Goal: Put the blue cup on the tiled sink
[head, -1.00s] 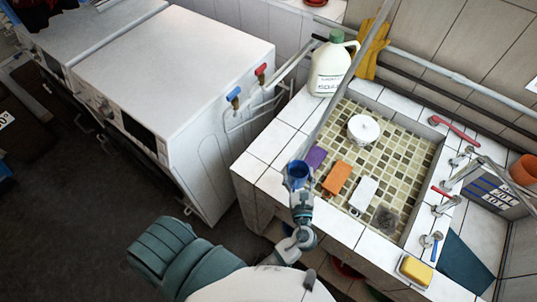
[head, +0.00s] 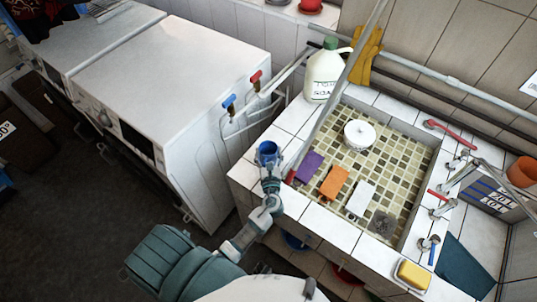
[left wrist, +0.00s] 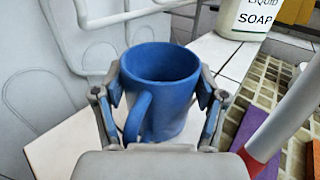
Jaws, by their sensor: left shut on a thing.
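The blue cup (head: 267,149) is upright in my left gripper (head: 268,160), over the left rim of the tiled sink (head: 287,117). In the left wrist view the cup (left wrist: 160,90) stands between the two fingers of the gripper (left wrist: 162,105), which are shut on its sides. Its handle points toward the wrist. White tiles of the sink rim (left wrist: 80,145) show behind and below the cup. I cannot tell whether its base touches them. My right gripper is not in view.
In the basin lie a purple sponge (head: 308,166), an orange sponge (head: 335,182), a white block (head: 361,197) and a white round container (head: 360,133). A soap jug (head: 323,75) stands on the back rim. A pole (head: 345,75) slants over the basin. A white machine (head: 180,70) stands left.

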